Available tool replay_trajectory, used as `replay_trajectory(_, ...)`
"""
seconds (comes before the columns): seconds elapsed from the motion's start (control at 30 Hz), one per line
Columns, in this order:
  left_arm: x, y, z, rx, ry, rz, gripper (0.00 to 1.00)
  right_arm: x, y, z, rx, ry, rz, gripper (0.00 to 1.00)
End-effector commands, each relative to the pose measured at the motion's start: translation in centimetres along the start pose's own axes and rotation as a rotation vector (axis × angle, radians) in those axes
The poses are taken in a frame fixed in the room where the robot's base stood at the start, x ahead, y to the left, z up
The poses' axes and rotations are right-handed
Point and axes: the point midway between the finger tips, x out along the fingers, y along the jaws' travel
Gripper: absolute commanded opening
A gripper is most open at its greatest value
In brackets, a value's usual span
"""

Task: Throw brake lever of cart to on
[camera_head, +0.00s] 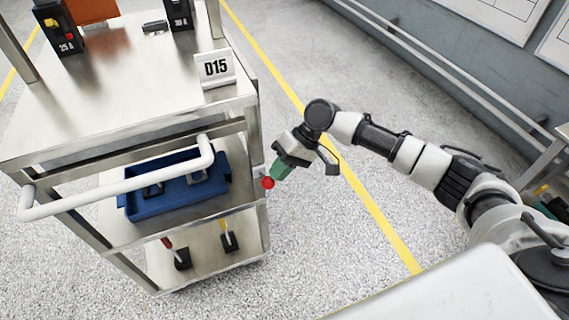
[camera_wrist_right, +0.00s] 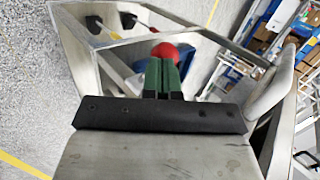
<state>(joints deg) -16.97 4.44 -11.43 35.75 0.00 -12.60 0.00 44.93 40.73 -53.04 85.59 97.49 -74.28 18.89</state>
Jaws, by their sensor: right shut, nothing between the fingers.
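The cart (camera_head: 60,128) is a metal trolley with a white push handle (camera_head: 110,187) and a sign reading D15 (camera_head: 216,69). The brake lever's red ball knob (camera_head: 268,183) shows at the cart's right side; its arm is mostly hidden. The knob also shows in the right wrist view (camera_wrist_right: 165,51), just beyond the fingertips. My right gripper (camera_head: 277,176) has green fingers, shut and empty, with the tips at or very near the knob; I cannot tell whether they touch. In the wrist view the shut fingers (camera_wrist_right: 161,68) point at the knob. My left gripper is not in view.
A blue bin (camera_head: 128,207) sits on the cart's middle shelf, and two small levers (camera_head: 182,258) stand on the lower shelf. Black breakers (camera_head: 62,27) stand on top. Open floor with a yellow line (camera_head: 375,205) lies right of the cart. A wall rail (camera_head: 470,95) runs at the back right.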

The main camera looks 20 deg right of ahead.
Motion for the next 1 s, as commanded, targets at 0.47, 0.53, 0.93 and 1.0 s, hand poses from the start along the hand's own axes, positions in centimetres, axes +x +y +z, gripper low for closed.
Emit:
replay_trajectory(0.47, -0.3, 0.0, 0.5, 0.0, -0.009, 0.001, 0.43, 0.1, 0.1, 0.3, -0.024, 0.028, 0.004, 0.0)
replay_trajectory(0.53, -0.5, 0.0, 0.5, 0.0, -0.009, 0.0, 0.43, 0.3, 0.2, 0.5, -0.042, 0.045, 0.008, 0.0)
replay_trajectory(0.93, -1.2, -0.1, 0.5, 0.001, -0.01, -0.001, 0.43, 2.2, 1.7, 2.1, -0.242, 0.26, 0.045, 0.0)
replay_trajectory(1.0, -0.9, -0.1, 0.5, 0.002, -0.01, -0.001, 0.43, 2.7, 2.1, 2.3, -0.288, 0.31, 0.053, 0.0)
